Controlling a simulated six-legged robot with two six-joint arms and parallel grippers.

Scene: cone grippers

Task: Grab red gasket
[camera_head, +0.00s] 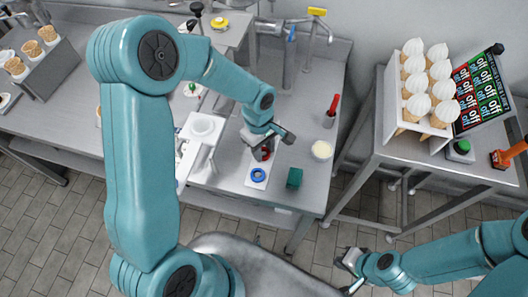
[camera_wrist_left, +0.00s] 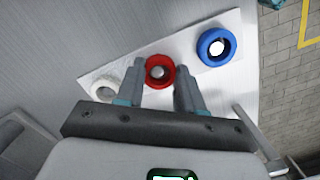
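The red gasket (camera_wrist_left: 159,71) is a ring lying on a white board (camera_wrist_left: 226,75), between a white ring (camera_wrist_left: 104,87) and a blue ring (camera_wrist_left: 217,47). In the left wrist view, my left gripper (camera_wrist_left: 160,76) is open, with one finger on each side of the red gasket. I cannot tell whether the fingers touch it. In the head view, the left gripper (camera_head: 268,142) is over the board, and the red gasket (camera_head: 265,154) is partly hidden under it. My right gripper (camera_head: 349,270) is at the lower right, away from the counter, its opening unclear.
The blue ring (camera_head: 258,175) lies near the counter's front edge. A green block (camera_head: 294,178), a cream-topped tub (camera_head: 321,150) and a red-handled tool in a cup (camera_head: 333,108) stand to the right. A cone rack (camera_head: 391,105) stands on a separate table.

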